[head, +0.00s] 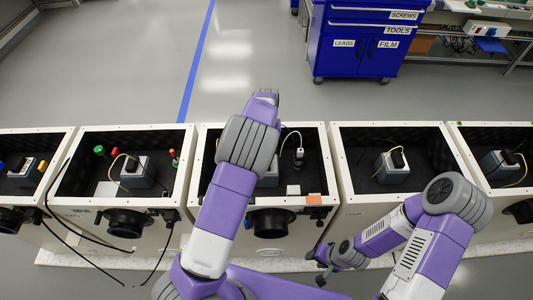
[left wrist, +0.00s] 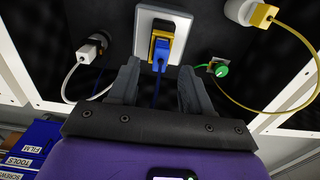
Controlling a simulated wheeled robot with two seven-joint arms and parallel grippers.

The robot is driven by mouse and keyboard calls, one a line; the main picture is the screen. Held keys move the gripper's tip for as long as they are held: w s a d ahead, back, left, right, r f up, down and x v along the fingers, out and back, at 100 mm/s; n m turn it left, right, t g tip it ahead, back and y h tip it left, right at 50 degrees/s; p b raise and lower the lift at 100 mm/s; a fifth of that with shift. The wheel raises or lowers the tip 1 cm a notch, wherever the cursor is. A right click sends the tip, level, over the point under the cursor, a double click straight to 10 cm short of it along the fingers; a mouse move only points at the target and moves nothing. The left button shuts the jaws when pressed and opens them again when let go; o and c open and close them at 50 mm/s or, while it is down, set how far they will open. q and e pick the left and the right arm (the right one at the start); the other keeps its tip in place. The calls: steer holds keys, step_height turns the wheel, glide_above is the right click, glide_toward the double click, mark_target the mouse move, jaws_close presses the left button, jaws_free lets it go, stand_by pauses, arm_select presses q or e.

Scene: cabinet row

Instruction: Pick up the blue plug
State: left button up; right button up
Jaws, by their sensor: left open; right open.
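The blue plug (left wrist: 161,48) shows in the left wrist view, upright against a yellow piece (left wrist: 157,36) on a white socket plate (left wrist: 183,20). Its blue cable hangs down between my fingers. My left gripper (left wrist: 160,72) is open, its two grey fingers on either side below the plug. The plug is beyond the fingertips or just at them; I cannot tell whether they touch. In the head view my left arm covers the middle box, and the plug and left gripper are hidden. My right gripper (head: 324,267) is open and empty, low in front of the boxes.
In the left wrist view, a green plug (left wrist: 219,69) is right of the fingers, a yellow plug (left wrist: 263,15) farther right, and a white-cabled plug (left wrist: 88,52) at left. White-walled boxes (head: 107,203) stand in a row. A blue tool cabinet (head: 357,40) stands beyond.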

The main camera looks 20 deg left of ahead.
arm_select(q)
steer(key=f, duration=0.1)
steer(key=f+b, duration=0.1)
steer(key=f, duration=0.3)
steer(key=shift+w+a, duration=0.15)
steer(key=shift+w, duration=0.1)
jaws_close()
